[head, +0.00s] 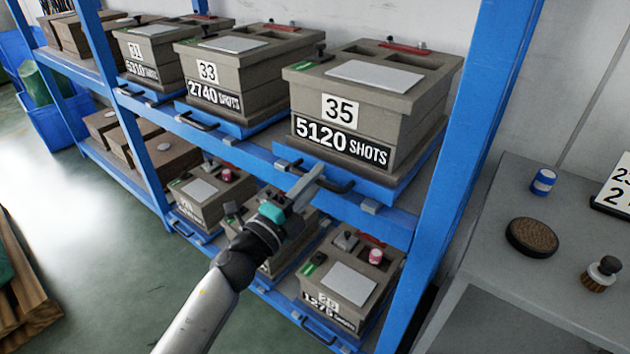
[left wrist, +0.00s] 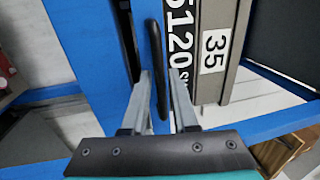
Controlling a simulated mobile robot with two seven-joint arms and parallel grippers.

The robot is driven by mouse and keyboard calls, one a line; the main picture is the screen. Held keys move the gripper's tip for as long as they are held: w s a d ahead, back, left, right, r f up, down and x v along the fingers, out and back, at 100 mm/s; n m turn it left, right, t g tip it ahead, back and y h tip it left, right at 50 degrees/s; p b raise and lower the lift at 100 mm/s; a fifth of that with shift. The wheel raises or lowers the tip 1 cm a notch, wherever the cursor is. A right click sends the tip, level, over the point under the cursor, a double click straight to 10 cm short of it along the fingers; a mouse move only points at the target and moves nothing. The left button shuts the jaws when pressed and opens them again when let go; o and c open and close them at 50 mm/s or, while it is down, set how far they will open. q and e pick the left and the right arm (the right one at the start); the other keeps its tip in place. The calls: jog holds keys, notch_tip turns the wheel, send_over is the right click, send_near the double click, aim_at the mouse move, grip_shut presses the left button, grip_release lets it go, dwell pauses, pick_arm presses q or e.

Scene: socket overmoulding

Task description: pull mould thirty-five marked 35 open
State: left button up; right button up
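Mould thirty-five (head: 375,100) is a grey-brown block with a white "35" label and a "5120 SHOTS" plate. It sits on a blue tray (head: 378,189) on the upper shelf, at its right end. A dark bar handle (head: 338,187) is on the tray's front. My left gripper (head: 309,184) reaches up to this handle. In the left wrist view, the handle (left wrist: 154,40) lies between the two fingers of the left gripper (left wrist: 161,72), with small gaps beside it, so the gripper looks open around it. The mould (left wrist: 222,50) shows there at the right. My right gripper is not in view.
Moulds 33 (head: 235,85) and 31 (head: 150,55) stand to the left on the same shelf. A lower shelf holds more moulds (head: 350,285). A blue rack post (head: 470,140) rises right of mould 35. A grey table (head: 560,225) with small items stands at the right.

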pick_arm(q)
jog(key=shift+w+d, duration=0.1)
jog(key=shift+w, duration=0.05)
grip_shut()
dwell(1.4)
